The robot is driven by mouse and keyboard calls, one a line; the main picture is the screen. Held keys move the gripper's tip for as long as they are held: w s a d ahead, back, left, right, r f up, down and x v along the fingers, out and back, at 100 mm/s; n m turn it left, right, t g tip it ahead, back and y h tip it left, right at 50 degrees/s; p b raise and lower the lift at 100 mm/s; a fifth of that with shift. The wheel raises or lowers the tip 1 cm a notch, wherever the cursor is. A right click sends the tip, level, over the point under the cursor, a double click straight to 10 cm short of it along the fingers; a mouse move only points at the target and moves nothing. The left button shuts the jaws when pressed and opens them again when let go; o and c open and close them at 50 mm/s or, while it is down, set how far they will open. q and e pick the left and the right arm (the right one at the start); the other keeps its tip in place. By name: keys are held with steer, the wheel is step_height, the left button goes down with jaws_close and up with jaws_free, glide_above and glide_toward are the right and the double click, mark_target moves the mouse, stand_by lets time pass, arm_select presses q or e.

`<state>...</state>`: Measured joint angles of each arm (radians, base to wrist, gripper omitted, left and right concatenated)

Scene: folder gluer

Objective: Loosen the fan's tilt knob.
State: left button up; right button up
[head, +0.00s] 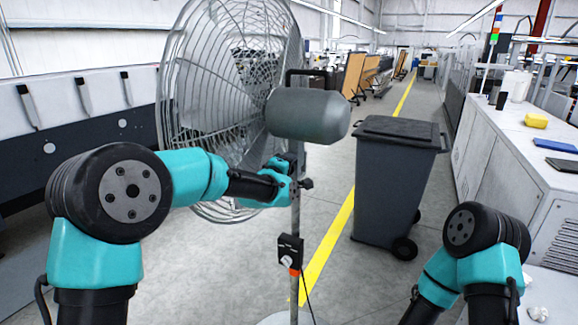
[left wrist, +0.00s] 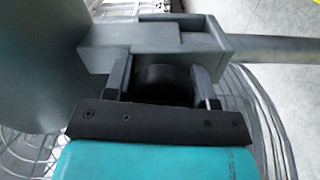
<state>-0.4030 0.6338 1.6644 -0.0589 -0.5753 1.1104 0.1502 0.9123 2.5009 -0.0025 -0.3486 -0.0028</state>
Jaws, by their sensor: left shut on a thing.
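The large grey pedestal fan (head: 309,116) stands upright in front of me, with its wire cage at left and its motor housing at right. My left gripper (head: 284,183) is at the tilt bracket, just below the motor, at the top of the pole. In the left wrist view, the black round tilt knob (left wrist: 163,80) sits between the two fingers of my left gripper (left wrist: 162,72), which is shut on it. The grey bracket (left wrist: 150,43) lies right behind the knob. A small black part (head: 307,184) sticks out right of the pole. My right gripper is out of view.
A control box (head: 290,248) with a hanging cable is on the fan pole. A dark wheeled bin (head: 395,185) stands right of the fan, beside a yellow floor line (head: 328,250). A white cabinet (head: 510,150) is at right. The floor between is clear.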

arm_select(q)
steer(key=o, duration=0.9)
steer(key=v, duration=1.7)
steer(key=shift+s+a, duration=0.15)
steer(key=shift+s, duration=0.05)
